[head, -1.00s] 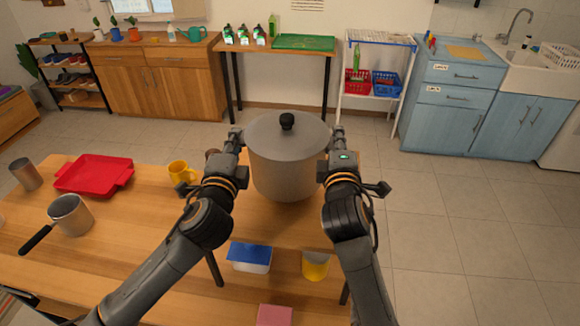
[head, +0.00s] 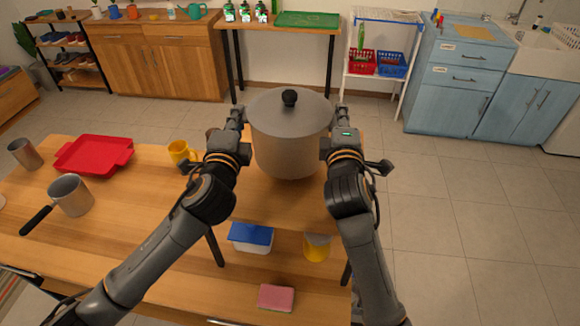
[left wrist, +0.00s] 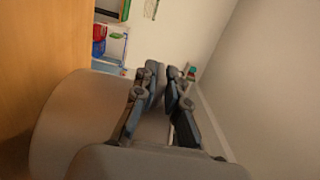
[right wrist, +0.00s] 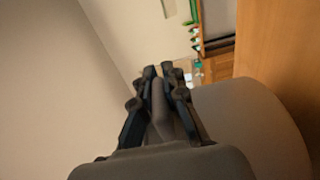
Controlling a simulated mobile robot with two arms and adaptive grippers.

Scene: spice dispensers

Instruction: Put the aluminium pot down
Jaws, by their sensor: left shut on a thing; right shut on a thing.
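The aluminium pot (head: 285,148), grey with a lid and black knob, is upright over the right end of the wooden table in the head view. I cannot tell whether its base touches the wood. My left gripper (head: 237,117) is shut on its left handle, and my right gripper (head: 336,119) is shut on its right handle. The left wrist view shows the left fingers (left wrist: 162,90) beside the pot wall (left wrist: 75,120). The right wrist view shows the right fingers (right wrist: 163,85) beside the pot wall (right wrist: 250,120). The handles are mostly hidden by the fingers.
On the wooden table (head: 150,215), a yellow mug (head: 181,152), red tray (head: 93,155), saucepan (head: 72,195) and grey cup (head: 25,153) stand left of the pot. A blue-lidded box (head: 250,238), yellow container (head: 316,248) and pink block (head: 276,297) are nearer me. Open floor lies right.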

